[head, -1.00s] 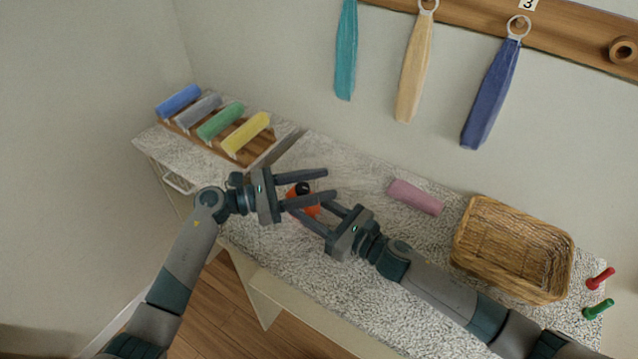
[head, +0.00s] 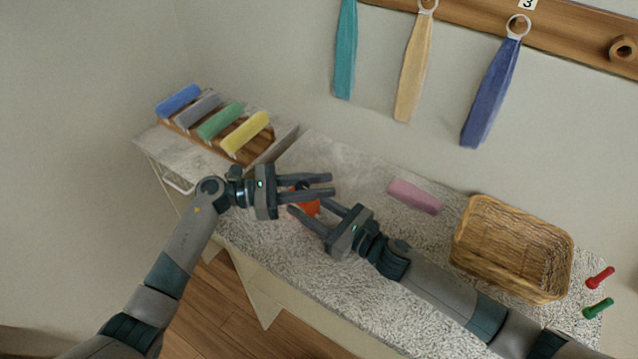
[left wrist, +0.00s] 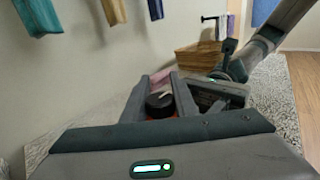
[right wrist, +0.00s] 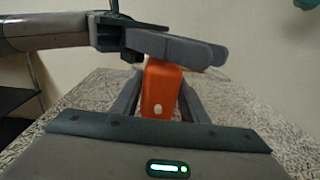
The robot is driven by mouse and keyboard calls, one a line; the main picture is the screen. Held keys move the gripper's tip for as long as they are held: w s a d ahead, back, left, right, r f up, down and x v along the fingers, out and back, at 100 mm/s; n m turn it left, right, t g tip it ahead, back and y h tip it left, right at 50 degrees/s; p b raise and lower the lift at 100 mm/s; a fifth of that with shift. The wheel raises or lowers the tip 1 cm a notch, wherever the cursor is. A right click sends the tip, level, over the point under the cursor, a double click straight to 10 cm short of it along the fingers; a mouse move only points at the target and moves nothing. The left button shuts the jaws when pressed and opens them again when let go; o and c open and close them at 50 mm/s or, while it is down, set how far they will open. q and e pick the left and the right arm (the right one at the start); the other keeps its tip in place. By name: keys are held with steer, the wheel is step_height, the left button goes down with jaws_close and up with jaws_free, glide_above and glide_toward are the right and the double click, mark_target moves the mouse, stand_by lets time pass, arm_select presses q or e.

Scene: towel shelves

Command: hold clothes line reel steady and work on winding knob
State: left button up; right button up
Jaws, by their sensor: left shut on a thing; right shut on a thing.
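The orange clothes line reel (head: 308,207) stands on the speckled counter, partly hidden by both grippers. In the right wrist view the orange reel body (right wrist: 160,88) stands upright between the fingers of my right gripper (right wrist: 160,100), which is shut on it. The black round winding knob (left wrist: 159,103) shows on top of the reel in the left wrist view, between the fingers of my left gripper (left wrist: 160,98). My left gripper comes in from the left above the reel and is shut on the knob. The fingers hide most of the knob in the head view.
A pink roll (head: 415,196) and a wicker basket (head: 512,250) lie to the right on the counter. Red (head: 600,278) and green (head: 598,309) pegs are at the right edge. Rolled towels on a wooden rack (head: 262,157) are at the back left. Towels (head: 413,70) hang above.

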arm_select(q)
steer(key=shift+s, duration=0.1)
steer(key=o, duration=1.1)
steer(key=a, duration=1.2)
steer(key=shift+s, duration=0.4)
